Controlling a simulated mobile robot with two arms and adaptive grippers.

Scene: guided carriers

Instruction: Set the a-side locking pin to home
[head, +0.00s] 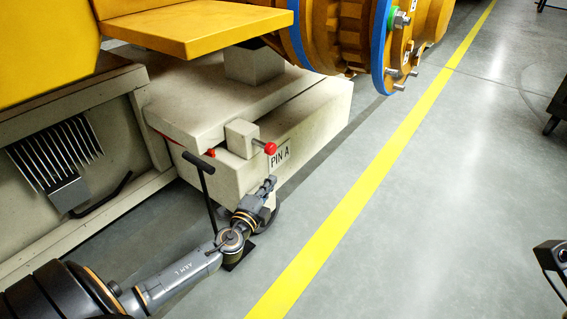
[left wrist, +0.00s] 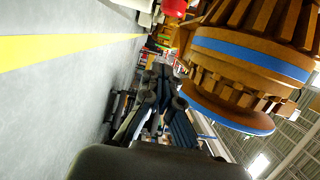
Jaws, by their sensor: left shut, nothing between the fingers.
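The locking pin with a red round knob (head: 270,148) sticks out of a pale block (head: 242,138) on the beige carrier. The label PIN A (head: 280,156) is on the carrier's side face, just below and right of the knob. My left gripper (head: 269,184) is below the knob and apart from it, in front of the side face. In the left wrist view its dark fingers (left wrist: 163,80) are shut with nothing between them. A red thing shows at the top of that view; I cannot tell whether it is the knob.
A black T-shaped handle (head: 199,163) stands left of my left gripper. A yellow shelf (head: 195,28) and an orange, blue-rimmed round machine part (head: 382,40) are above the carrier. The grey floor (head: 440,200) right of the yellow line (head: 345,210) is mostly clear.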

